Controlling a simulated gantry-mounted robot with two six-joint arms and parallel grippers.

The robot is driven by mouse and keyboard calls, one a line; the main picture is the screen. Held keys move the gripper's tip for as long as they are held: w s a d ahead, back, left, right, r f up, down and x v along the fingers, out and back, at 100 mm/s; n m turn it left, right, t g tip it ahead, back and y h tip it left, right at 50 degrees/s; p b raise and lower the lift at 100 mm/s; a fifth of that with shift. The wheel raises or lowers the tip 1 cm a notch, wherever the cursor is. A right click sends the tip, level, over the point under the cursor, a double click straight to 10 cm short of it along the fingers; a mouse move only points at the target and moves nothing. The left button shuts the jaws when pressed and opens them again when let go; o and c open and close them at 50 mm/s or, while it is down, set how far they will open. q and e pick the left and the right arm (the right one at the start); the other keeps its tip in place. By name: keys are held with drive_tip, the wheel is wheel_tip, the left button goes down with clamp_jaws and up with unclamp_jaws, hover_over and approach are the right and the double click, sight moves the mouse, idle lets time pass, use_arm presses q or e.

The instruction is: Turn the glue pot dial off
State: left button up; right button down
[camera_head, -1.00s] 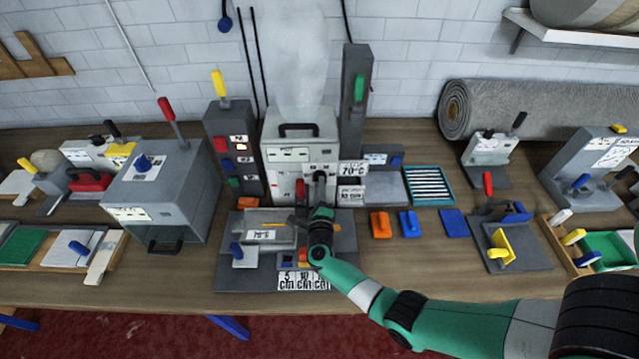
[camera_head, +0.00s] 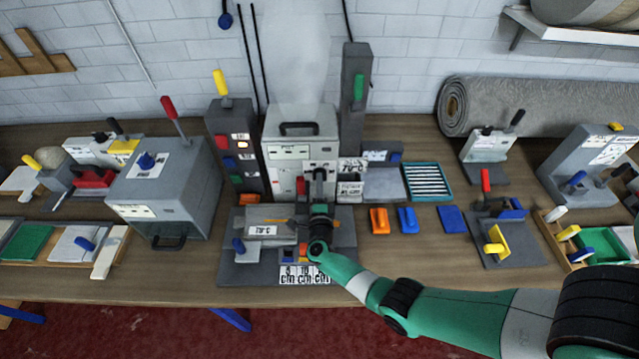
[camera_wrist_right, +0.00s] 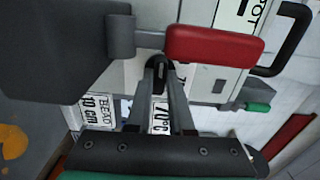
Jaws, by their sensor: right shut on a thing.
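The glue pot (camera_head: 285,124) is a pale grey box with a dark lid handle, at the back middle of the bench. Its black dial (camera_head: 319,173) is on the right of its front face. My right gripper (camera_head: 319,186) reaches the dial from the front. In the right wrist view my right gripper (camera_wrist_right: 160,72) has its fingers closed together on the dark dial, which they largely hide. The dial's exact setting cannot be read. My left gripper is not in view.
A red handle (camera_wrist_right: 213,45) is close beside the fingers in the wrist view. A "70°C" label (camera_head: 350,168) is right of the pot. A grey fixture (camera_head: 228,271) lies below my right wrist. A dark switch box (camera_head: 222,130) stands left.

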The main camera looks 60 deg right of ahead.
drive_tip(key=c, duration=0.8)
unclamp_jaws()
drive_tip(key=p+v, duration=0.2)
drive_tip(key=v, duration=0.9)
drive_tip(key=shift+s+a, duration=0.2)
drive_tip(key=shift+a, duration=0.1)
